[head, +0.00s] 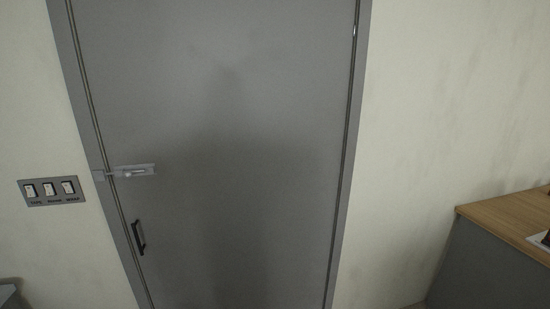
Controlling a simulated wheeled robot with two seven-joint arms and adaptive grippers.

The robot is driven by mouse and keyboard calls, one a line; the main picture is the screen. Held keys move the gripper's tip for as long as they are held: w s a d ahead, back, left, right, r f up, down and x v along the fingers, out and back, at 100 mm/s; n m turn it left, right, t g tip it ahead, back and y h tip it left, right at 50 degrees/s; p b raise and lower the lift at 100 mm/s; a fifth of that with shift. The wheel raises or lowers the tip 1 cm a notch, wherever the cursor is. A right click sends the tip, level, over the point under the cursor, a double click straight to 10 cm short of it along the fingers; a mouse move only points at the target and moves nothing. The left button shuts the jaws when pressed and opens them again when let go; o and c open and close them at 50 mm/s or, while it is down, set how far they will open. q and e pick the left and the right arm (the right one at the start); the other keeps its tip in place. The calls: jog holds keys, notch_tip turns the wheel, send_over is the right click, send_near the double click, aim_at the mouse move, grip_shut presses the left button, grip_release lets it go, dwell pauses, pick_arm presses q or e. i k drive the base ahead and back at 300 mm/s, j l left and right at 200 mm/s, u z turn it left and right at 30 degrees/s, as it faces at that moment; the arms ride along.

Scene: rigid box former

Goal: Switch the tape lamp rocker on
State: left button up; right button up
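The left rocker (31,190) has a label that looks like "TAPE", though the print is small and blurred. The middle rocker (49,189) and the right rocker (68,187) sit beside it. I cannot tell for sure which way each rocker is tipped. Neither of my grippers shows in the head view.
A closed grey door (225,150) fills the middle, with a slide latch (133,171) and a dark handle (139,237) on its left side. A wood-topped counter (510,220) stands at the lower right. A grey edge (10,296) shows at the lower left.

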aim_at(30, 191)
jog(key=u, duration=1.55)
